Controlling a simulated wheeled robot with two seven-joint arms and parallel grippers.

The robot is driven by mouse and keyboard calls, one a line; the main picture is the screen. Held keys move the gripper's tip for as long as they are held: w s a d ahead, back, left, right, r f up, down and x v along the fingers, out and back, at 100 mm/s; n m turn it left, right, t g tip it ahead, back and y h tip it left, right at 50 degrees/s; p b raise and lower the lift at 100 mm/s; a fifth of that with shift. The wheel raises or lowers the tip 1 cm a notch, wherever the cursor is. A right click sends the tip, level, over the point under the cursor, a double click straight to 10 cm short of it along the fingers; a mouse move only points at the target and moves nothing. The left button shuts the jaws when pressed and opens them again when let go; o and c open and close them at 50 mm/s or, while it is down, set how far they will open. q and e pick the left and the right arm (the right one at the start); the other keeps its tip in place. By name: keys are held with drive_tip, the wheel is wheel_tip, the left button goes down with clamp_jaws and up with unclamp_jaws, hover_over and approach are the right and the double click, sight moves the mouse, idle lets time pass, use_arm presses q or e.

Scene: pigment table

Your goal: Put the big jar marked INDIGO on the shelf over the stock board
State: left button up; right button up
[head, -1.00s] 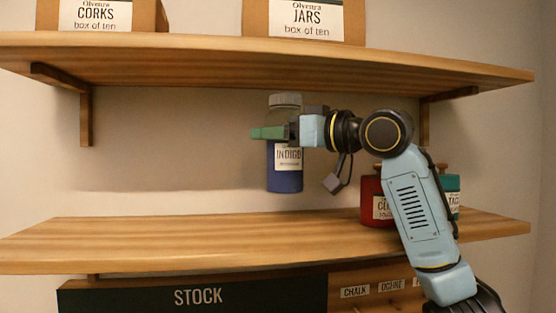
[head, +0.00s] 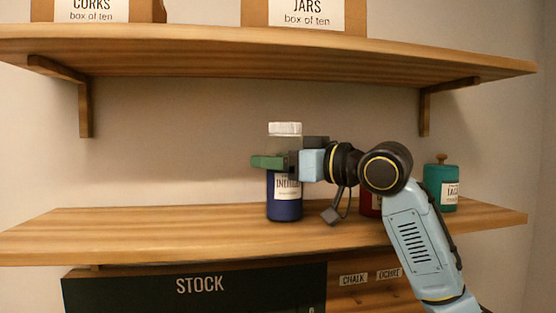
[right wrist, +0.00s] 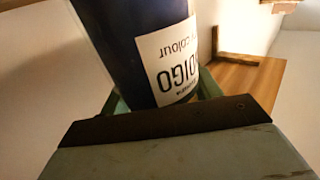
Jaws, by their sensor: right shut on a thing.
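The big INDIGO jar (head: 285,207) is dark blue with a pale lid and a white label, and it is upright. My right gripper (head: 270,162) is shut around its upper part, with green fingers across it. The jar's base overlaps the lower shelf (head: 130,235), the one over the black STOCK board (head: 200,287); I cannot tell whether it touches the wood. In the right wrist view the jar (right wrist: 125,50) sits between the fingers with its label upside down. My left gripper is not in view.
A teal jar (head: 442,186) stands at the shelf's right end, and a red jar (head: 369,203) is mostly behind my right arm. The upper shelf (head: 270,62) with its boxes hangs above. The shelf's left part is clear.

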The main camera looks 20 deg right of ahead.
drive_tip(key=shift+f, duration=0.1)
drive_tip(key=o, duration=1.7)
drive_tip(key=shift+s+d, duration=0.15)
drive_tip(key=shift+s, duration=0.05)
drive_tip(key=shift+b+v, duration=2)
drive_tip(key=shift+v, duration=3.8)
